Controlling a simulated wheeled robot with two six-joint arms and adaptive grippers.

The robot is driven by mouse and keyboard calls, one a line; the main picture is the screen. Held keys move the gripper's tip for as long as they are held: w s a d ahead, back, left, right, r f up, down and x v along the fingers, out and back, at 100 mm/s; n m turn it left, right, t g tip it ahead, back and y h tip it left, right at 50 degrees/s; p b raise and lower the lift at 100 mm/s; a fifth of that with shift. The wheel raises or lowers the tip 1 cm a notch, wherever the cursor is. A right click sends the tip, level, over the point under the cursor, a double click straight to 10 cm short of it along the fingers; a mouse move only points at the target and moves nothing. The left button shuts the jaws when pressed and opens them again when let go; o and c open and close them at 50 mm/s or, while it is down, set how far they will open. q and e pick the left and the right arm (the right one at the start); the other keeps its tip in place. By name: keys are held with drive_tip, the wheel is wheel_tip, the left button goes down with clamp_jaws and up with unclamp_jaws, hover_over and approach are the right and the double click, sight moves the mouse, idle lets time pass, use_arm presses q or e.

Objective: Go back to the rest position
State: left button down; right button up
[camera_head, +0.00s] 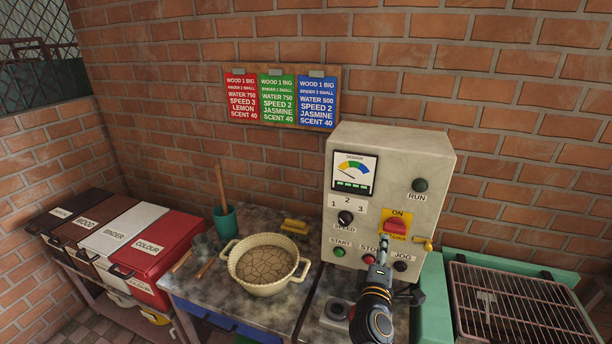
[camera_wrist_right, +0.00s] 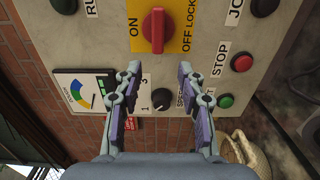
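My right gripper (camera_head: 383,248) is in front of the control panel (camera_head: 440,165), just below the red rotary switch (camera_head: 396,226) on its yellow plate. In the right wrist view my right gripper (camera_wrist_right: 157,78) has its two fingers spread apart with nothing between them. The red switch (camera_wrist_right: 155,28) shows beyond the fingertips there, and I see no contact with it. The gauge (camera_wrist_right: 78,92) and speed knob (camera_wrist_right: 160,97) show there too. My left gripper is not in view.
A pale two-handled bowl (camera_head: 264,264) with cracked brown dough stands left of the machine. A green cup (camera_head: 225,222), yellow item (camera_head: 295,227) and lidded bins (camera_head: 150,250) are further left. A wire rack (camera_head: 520,305) lies at the right. Recipe cards (camera_head: 277,98) hang above.

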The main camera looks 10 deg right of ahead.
drive_tip(key=s+d+f+m+g+y, duration=0.25)
drive_tip(key=s+f+m+g, duration=0.45)
drive_tip(key=s+f, duration=0.4)
drive_tip(key=s+a+f+m+g+y, duration=0.2)
drive_tip(key=s+a+y, duration=0.1)
drive_tip(key=s+a, duration=0.25)
drive_tip(key=s+a+f+m+g+y, duration=0.2)
drive_tip(key=s+a+f+y, duration=0.15)
drive_tip(key=s, duration=0.35)
wheel_tip(320, 180, down, 25)
drive_tip(key=s+d+g+b, duration=0.1)
drive_tip(key=s+d+g, duration=0.1)
drive_tip(key=s+d+f+b, duration=0.1)
drive_tip(key=s+f, duration=1.8)
drive_tip(key=shift+d+f+g+b, duration=0.3)
drive_tip(key=shift+f+g+b, duration=0.05)
drive_tip(key=shift+f+g, duration=0.05)
